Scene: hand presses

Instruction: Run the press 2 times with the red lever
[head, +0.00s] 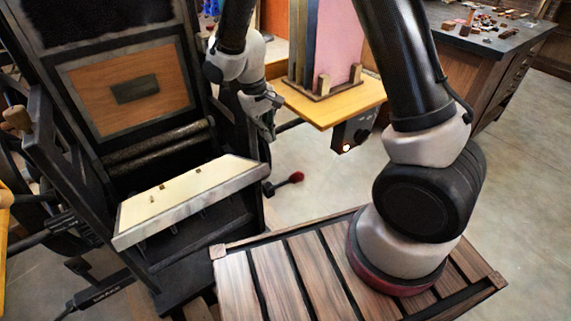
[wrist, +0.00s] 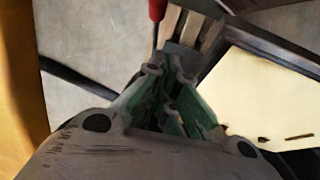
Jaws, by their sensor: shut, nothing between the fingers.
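The press (head: 60,130) stands at the left of the head view, with a dark frame and a wooden panel. Its red lever (head: 298,177) shows as a red knob on a short dark rod, reaching out to the right beside the tilted cream bed. In the wrist view the red lever (wrist: 157,9) is at the top edge, its thin rod running down toward the fingertips. My gripper (head: 270,135) is shut and empty, above and slightly left of the knob in the head view. It also shows in the wrist view (wrist: 168,75). I cannot tell whether it touches the rod.
The cream bed (head: 190,197) slopes in front of the press. A yellow shelf (head: 345,103) with upright boards and a dark box with a lit lamp (head: 348,148) is close right of my gripper. A workbench (head: 480,50) stands behind. Floor right of the lever is clear.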

